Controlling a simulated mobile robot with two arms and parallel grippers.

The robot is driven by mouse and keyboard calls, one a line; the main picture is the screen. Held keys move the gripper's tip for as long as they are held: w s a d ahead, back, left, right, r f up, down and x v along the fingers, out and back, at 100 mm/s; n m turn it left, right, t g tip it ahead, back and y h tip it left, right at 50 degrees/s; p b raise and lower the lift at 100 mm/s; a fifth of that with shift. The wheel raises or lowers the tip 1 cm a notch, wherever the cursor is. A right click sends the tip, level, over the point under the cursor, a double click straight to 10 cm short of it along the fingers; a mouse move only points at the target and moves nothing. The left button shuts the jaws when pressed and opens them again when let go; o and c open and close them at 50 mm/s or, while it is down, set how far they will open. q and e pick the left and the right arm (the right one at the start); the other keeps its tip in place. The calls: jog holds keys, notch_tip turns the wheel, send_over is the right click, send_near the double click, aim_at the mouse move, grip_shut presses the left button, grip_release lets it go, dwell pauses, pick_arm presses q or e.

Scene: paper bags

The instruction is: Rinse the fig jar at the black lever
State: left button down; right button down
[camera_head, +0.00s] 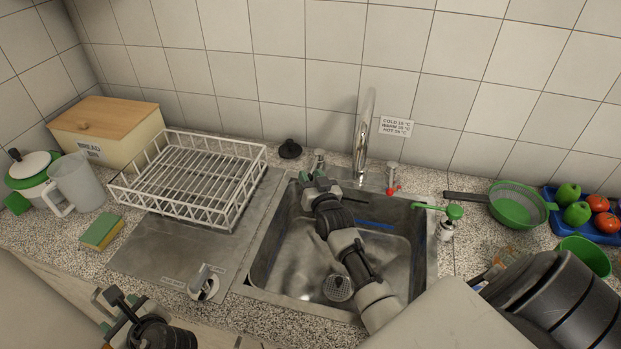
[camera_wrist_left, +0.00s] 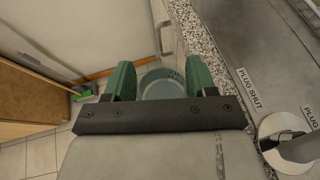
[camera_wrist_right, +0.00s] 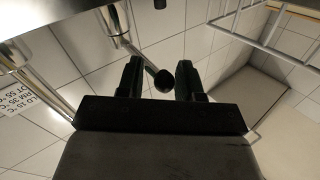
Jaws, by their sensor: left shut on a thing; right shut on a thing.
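My right gripper (camera_wrist_right: 160,92) is shut on a black knob (camera_wrist_right: 163,80), which seems to be the end of the black lever. In the head view the right gripper (camera_head: 316,184) is at the back left of the sink, beside a chrome post (camera_head: 319,160). My left gripper (camera_head: 120,303) is outside the sink, at the counter's front left. In the left wrist view a round, bluish, see-through jar (camera_wrist_left: 164,84) shows between its green fingers; no label is visible. The jar cannot be made out in the head view. The tap (camera_head: 363,140) shows no clear water stream.
The steel sink (camera_head: 262,258) has a drain strainer (camera_head: 338,288). A red-handled valve (camera_head: 392,180) stands right of the tap. The plug lever (camera_head: 205,284) is near the front edge. A white dish rack (camera_head: 187,180), sponge (camera_head: 102,232) and pitcher (camera_head: 77,182) stand left; a green strainer (camera_head: 516,205) stands right.

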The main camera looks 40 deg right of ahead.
jog(key=c, duration=1)
grip_release()
jog(key=shift+w+r, duration=0.1)
jog(key=shift+r, duration=0.1)
jog(key=shift+c, duration=0.2)
jog(key=o, duration=0.3)
jog(key=shift+f, duration=0.15)
jog(key=b+v, duration=0.1)
jog(key=v, duration=1.1)
